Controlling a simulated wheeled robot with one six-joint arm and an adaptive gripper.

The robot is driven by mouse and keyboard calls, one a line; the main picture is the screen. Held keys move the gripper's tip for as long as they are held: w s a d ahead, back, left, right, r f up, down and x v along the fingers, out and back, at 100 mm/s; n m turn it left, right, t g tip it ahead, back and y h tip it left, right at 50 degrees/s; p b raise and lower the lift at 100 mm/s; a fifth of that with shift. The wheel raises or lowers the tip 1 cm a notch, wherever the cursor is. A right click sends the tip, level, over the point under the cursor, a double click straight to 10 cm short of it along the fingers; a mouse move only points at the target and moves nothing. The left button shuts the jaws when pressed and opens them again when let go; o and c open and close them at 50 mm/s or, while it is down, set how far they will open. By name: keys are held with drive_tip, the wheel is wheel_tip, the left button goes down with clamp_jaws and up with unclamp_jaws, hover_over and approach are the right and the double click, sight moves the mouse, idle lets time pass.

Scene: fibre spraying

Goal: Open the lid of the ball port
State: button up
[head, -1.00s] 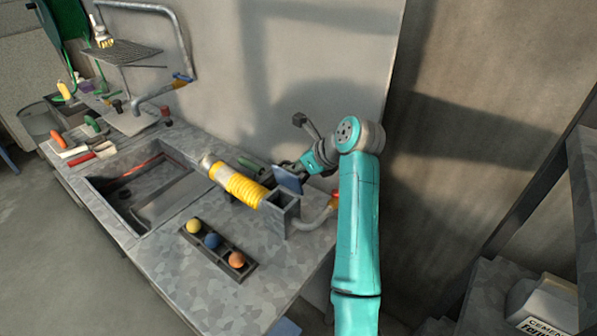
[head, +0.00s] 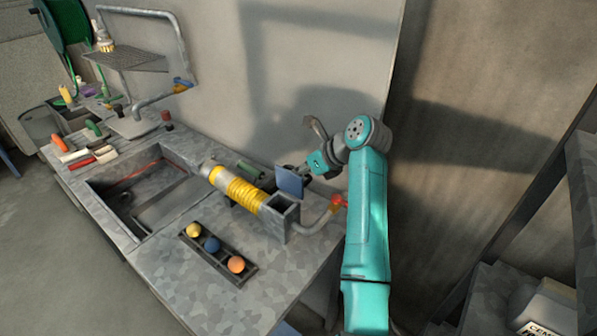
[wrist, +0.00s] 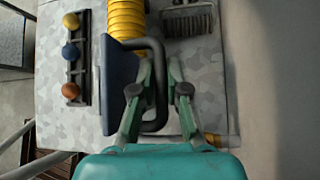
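The ball port is a grey square box (head: 279,222) at the right end of the yellow ribbed hose, with its top opening uncovered. Its blue lid (head: 290,182) stands raised, close to upright, at the box's back edge. In the wrist view the lid (wrist: 118,85) is a dark blue plate with a dark loop handle (wrist: 160,95). My gripper (wrist: 161,66) is at the handle's side of the lid, one finger on each side of the handle's bar. The fingers are apart, with a gap beside the bar. In the head view my gripper (head: 308,170) is partly hidden behind the lid.
A dark tray (head: 218,257) holds yellow, blue and orange balls in front of the port. A sink (head: 140,190) lies left. A grey pipe with a red-handled valve (head: 338,202) is right of the port. The wall is close behind.

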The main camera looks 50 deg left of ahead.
idle(0.3)
drive_tip(key=v, duration=1.2)
idle(0.3)
